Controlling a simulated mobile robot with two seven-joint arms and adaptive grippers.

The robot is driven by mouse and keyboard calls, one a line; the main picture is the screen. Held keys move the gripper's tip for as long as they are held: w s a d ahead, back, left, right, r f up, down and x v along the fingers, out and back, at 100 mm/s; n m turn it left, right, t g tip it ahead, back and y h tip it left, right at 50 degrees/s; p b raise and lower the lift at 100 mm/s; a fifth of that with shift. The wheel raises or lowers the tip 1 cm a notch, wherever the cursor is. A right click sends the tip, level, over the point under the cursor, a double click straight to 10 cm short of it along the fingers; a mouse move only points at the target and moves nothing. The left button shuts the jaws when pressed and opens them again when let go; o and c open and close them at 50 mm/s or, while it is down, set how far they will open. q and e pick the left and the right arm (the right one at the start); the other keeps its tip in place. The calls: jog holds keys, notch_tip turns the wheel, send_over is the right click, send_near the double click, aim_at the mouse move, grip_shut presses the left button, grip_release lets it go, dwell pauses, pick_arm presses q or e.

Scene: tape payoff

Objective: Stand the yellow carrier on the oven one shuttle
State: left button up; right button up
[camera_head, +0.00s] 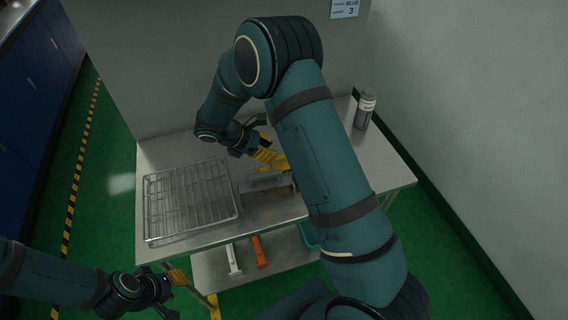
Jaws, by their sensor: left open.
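A bright yellow piece, which looks like the yellow carrier (280,164), is on the steel table behind a grey metal block (266,187). My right gripper (266,153) reaches down at the yellow piece. Its fingers overlap the piece, and I cannot tell whether they grip it. My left gripper (172,284) is open at the lower left, in front of the table edge and away from the carrier. No label naming the oven one shuttle is readable; I cannot tell which part it is.
A wire rack (190,200) covers the left of the table (385,172). A grey labelled canister (365,111) stands at the back right. Below, a white piece (234,260), an orange piece (259,252) and a teal bin (308,236) sit on the shelf.

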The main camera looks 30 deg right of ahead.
jog(key=shift+x, duration=3.55)
jog(key=shift+r, duration=0.1)
grip_shut()
